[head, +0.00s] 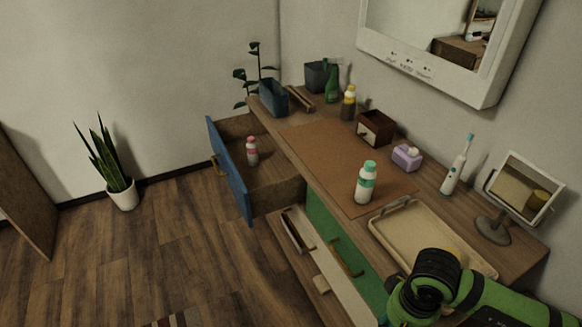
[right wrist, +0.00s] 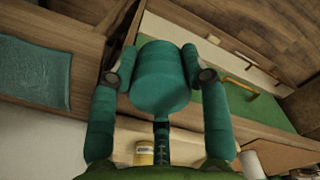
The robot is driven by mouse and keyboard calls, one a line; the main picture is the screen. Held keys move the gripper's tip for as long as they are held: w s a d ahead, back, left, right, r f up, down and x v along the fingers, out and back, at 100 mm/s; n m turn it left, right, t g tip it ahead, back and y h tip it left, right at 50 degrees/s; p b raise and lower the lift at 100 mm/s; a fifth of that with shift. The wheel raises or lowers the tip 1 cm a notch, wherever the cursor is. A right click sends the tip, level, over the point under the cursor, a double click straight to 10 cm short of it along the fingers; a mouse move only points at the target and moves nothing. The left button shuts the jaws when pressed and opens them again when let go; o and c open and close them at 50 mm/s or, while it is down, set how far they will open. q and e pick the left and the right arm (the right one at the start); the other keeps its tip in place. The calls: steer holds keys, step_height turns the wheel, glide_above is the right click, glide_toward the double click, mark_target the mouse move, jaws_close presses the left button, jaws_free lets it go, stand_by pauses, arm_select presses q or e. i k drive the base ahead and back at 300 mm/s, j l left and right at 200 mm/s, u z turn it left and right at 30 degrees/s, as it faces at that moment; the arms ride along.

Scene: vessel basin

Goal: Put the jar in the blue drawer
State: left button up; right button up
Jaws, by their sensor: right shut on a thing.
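The jar (right wrist: 160,85) is a teal, rounded cylinder in the right wrist view. My right gripper (right wrist: 160,76) is shut on it, with one teal finger on each side. The gripper and the jar do not show in the head view, where only my right arm enters at the lower right. The blue drawer (head: 229,170) stands pulled open at the left end of the cabinet. My left gripper is not in view.
A green drawer (head: 330,234) is below. Open floor lies left of the cabinet.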

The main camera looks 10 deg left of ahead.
mark_target(266, 183)
steer(key=z, duration=1.15)
steer(key=i+j+z, duration=0.1)
steer(key=j, duration=0.4)
steer(key=j+z, duration=0.15)
steer(key=j, duration=0.4)
steer(key=i+j, duration=0.1)
steer(key=j, duration=1.35)
steer(key=i+j, duration=0.15)
steer(key=j, duration=0.6)
steer(key=i+j, duration=0.1)
steer(key=j, duration=1.35)
steer(key=i, duration=0.05)
